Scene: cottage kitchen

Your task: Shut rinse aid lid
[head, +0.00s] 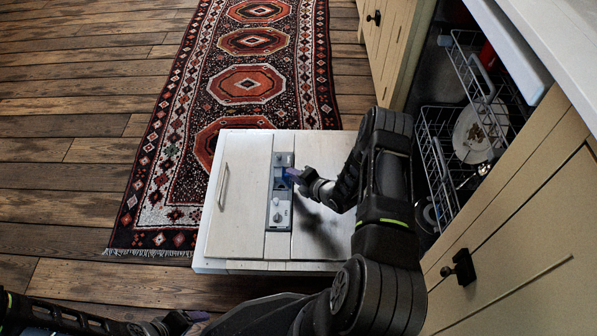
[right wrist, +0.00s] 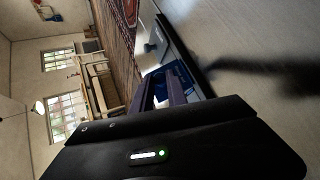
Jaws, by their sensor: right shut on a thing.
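The grey dispenser panel (head: 279,215) is set in the inner face of the lowered dishwasher door, with a round knob at its near end. A blue part, which looks like the rinse aid lid (head: 280,172), shows at the panel's far half. My right gripper (head: 290,175) reaches over the panel from the right, its fingertips at this blue part. In the right wrist view the fingers (right wrist: 166,92) are close together against the panel (right wrist: 176,50). The fingers hide most of the lid, so its angle is unclear. My left gripper (head: 190,318) is low at the bottom left, away from the door.
The pale dishwasher door (head: 235,240) lies open and flat, with a bar handle (head: 223,186) at left. Wire racks (head: 440,160) with dishes (head: 475,134) stand at the right. A patterned rug (head: 180,180) lies on the wooden floor beyond the door.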

